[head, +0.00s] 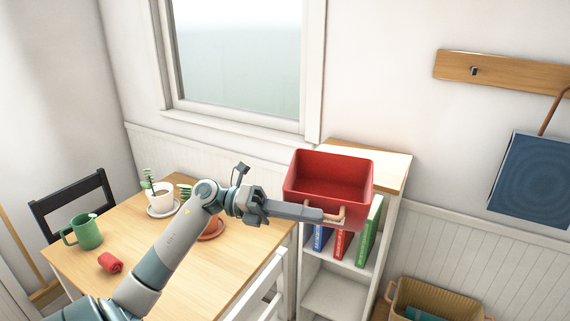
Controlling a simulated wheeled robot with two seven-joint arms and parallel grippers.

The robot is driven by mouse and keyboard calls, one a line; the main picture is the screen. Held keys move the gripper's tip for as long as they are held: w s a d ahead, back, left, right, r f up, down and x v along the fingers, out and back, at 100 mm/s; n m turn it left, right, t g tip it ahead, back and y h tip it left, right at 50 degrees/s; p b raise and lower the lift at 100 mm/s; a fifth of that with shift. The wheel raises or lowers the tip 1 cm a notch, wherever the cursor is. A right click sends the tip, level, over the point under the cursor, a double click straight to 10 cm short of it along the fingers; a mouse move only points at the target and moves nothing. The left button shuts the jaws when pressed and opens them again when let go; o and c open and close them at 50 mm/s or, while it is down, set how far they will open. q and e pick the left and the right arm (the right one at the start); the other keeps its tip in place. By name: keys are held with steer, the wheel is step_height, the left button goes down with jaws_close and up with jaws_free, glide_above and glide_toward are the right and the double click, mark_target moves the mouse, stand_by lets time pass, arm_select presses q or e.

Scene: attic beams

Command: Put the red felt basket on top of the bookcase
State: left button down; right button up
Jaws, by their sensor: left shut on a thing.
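The red felt basket (312,186) is an open, empty box with a tan handle on its front. My left gripper (335,216) reaches in from the left and is shut on that handle. The basket looks upright, in front of and partly over the bookcase top (395,165). I cannot tell whether it touches the top. The bookcase is white with a light wooden top, and the basket hides much of that top. My right gripper is not in view.
Books (367,237) stand on the bookcase's upper shelf. A white chair (262,290) stands before the table. A wicker basket (432,298) sits at lower right.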

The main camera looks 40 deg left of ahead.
arm_select(q)
steer(key=s+d+f+n+t+y+b, duration=0.1)
steer(key=d+f+t+b, duration=0.1)
steer(key=d+f, duration=1.1)
steer(key=d, duration=0.3)
steer(key=shift+s+d+f+n, duration=0.15)
steer(key=shift+n, duration=0.25)
